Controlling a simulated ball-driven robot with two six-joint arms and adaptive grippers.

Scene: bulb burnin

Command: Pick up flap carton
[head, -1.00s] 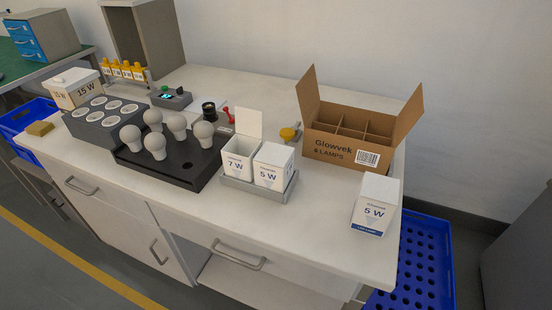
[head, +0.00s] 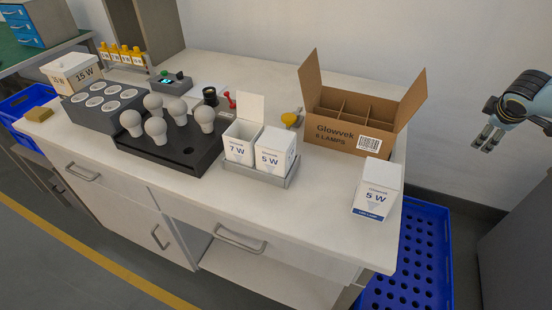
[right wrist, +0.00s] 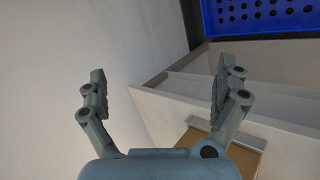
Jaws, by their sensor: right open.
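A white 7 W carton (head: 241,147) stands open with its flap upright, in the left half of a grey tray (head: 262,174). A closed white 5 W carton (head: 275,152) stands beside it in the tray. Another closed 5 W carton (head: 377,190) stands alone at the counter's right front corner. A large brown carton with open side flaps and dividers (head: 348,133) stands behind them. My right gripper (head: 484,138) is open and empty, off the counter's right end and apart from every carton. The right wrist view shows its spread fingers (right wrist: 160,70). My left gripper is not in view.
A black tray of bulbs (head: 172,150), a grey holder block (head: 104,103) and a 15 W carton (head: 73,76) fill the left. A yellow object (head: 291,118) lies left of the brown carton. A blue crate (head: 405,262) is below the right end. The front right counter is mostly clear.

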